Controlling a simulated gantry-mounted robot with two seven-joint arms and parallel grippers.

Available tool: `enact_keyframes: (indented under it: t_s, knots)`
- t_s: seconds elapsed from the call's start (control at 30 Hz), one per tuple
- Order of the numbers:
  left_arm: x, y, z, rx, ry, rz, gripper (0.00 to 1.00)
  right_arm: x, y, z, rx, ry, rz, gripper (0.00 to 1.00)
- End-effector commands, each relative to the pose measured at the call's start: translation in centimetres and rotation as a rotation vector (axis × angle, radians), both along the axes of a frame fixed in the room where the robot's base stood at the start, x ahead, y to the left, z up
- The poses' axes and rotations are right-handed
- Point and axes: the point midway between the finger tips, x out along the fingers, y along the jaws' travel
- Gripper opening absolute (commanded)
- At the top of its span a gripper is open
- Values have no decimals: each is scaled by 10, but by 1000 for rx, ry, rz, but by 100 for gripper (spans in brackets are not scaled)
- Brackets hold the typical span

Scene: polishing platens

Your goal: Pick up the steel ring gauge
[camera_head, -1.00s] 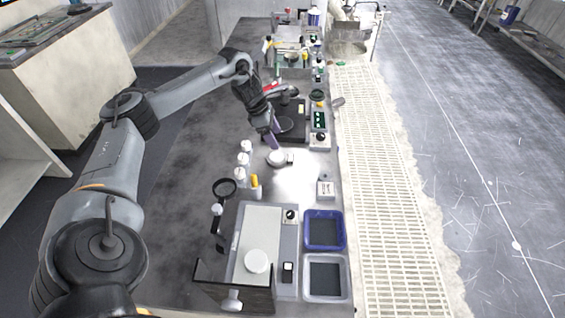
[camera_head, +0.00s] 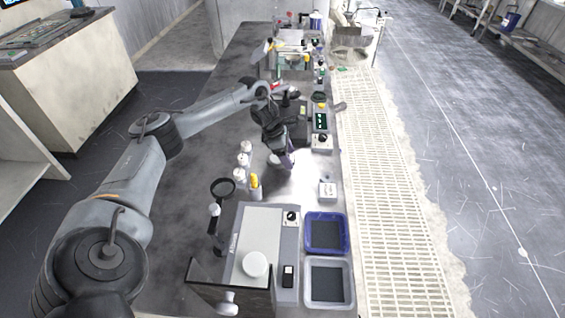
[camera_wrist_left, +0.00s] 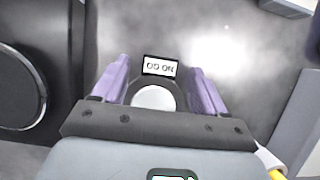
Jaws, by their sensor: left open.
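The steel ring gauge (camera_head: 275,161) is on the dark bench, beside the white bottles, and partly hidden by my gripper in the head view. In the left wrist view the grey ring (camera_wrist_left: 154,80) shows a pale round middle and a small tag that reads "NO GO" upside down. My left gripper (camera_head: 285,156) is at the gauge, pointing down. In the wrist view its two purple fingers (camera_wrist_left: 160,88) are open, one on each side of the ring, with gaps between them and it. The ring's near edge is hidden by the gripper body. My right gripper is not in view.
White bottles (camera_head: 244,155) and a yellow-capped bottle (camera_head: 255,188) stand near the gauge. A magnifier (camera_head: 222,188) is close by. Blue tray (camera_head: 345,232) and white tray (camera_head: 350,283) are at the front right.

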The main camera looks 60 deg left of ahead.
Motion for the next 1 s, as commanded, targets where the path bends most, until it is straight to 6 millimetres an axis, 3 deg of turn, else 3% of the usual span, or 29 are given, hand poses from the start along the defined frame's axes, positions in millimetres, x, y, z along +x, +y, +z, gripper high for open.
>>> enact_keyframes:
  t_s: [0.27, 0.7, 1.0]
  knots:
    - [1, 0, -3, 1, 1, 1, 71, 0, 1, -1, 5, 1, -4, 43]
    - [0, 0, -3, 1, 2, 1, 5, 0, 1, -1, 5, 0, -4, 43]
    - [1, 0, 1, 2, 1, 1, 5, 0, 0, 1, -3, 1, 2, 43]
